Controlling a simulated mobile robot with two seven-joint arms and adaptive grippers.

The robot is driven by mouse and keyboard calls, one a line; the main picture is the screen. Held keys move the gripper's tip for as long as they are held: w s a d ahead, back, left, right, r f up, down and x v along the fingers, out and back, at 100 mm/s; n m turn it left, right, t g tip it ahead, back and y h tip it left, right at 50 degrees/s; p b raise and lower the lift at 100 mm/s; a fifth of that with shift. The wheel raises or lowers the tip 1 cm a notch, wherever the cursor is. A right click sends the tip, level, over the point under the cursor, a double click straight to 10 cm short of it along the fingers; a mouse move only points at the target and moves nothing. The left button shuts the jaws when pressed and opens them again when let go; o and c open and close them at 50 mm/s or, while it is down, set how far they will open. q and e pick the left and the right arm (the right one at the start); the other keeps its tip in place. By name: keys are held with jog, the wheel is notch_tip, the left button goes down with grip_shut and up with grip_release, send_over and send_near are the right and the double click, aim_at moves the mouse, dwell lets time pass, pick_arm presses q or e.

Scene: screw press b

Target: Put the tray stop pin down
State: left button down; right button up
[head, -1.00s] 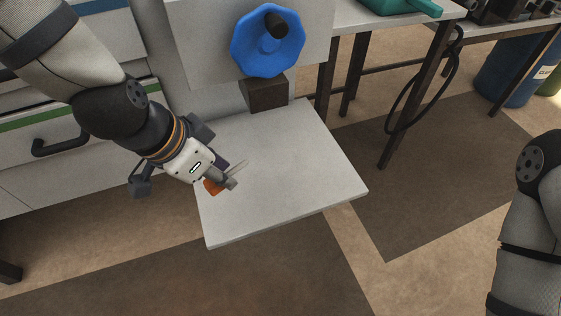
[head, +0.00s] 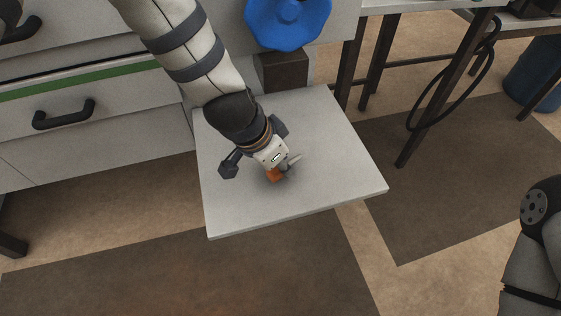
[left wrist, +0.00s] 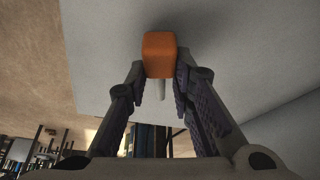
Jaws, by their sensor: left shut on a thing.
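The tray stop pin (left wrist: 160,55) has an orange block-shaped head and a thin pale grey shaft. My left gripper (left wrist: 161,76) is shut on it, with a finger on each side just behind the orange head. In the head view the pin's orange head (head: 273,175) shows at the fingertips, over the middle of the pale grey tray plate (head: 350,180). The left gripper (head: 283,168) hides part of the pin. I cannot tell whether the pin touches the plate. My right gripper is out of view; only part of the right arm shows at the right edge.
A blue handwheel (head: 288,22) stands above a dark block (head: 283,72) at the plate's back edge. Drawers with a black handle (head: 64,114) are at the left. A table with a hanging black cable (head: 450,100) is at the right. The plate's right side is clear.

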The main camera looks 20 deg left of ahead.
pick_arm(q)
jog(key=shift+f, duration=0.6)
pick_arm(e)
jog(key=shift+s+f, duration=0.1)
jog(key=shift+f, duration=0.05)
pick_arm(q)
jog(key=c, duration=1.4)
grip_release()
jog(key=p+v, duration=0.3)
jog(key=v, duration=1)
jog(key=shift+r, duration=0.15)
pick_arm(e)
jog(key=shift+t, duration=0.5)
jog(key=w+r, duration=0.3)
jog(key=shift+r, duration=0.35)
pick_arm(q)
jog(key=shift+w+d, duration=0.1)
jog(key=shift+d, duration=0.05)
